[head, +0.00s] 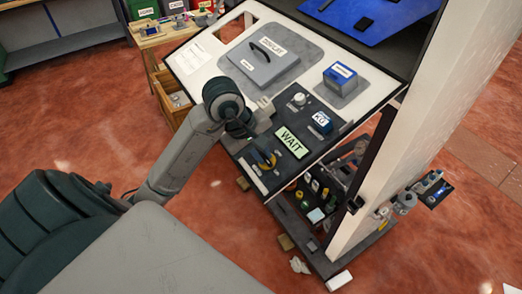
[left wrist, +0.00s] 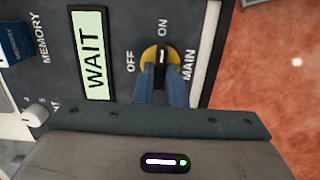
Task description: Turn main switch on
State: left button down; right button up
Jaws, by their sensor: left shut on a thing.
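The main switch is a black knob on a yellow disc (left wrist: 147,54), set in the dark control panel next to the labels OFF, ON and MAIN. In the left wrist view the knob's pale mark lies upright in the picture, towards ON. My left gripper (left wrist: 163,78) has its two blue fingers shut on the knob, which they partly cover. In the head view the yellow disc (head: 271,161) shows low on the panel, beyond the end of my left arm. My right gripper is not in view.
A lit display (left wrist: 94,54) reading WAIT sits beside the switch.

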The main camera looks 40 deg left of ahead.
pick_arm(q)
jog(key=c, duration=1.5)
grip_release()
jog(key=shift+a+r, duration=0.1)
jog(key=shift+r, duration=0.1)
jog(key=shift+b+v, duration=0.75)
jog(key=shift+v, duration=4.4)
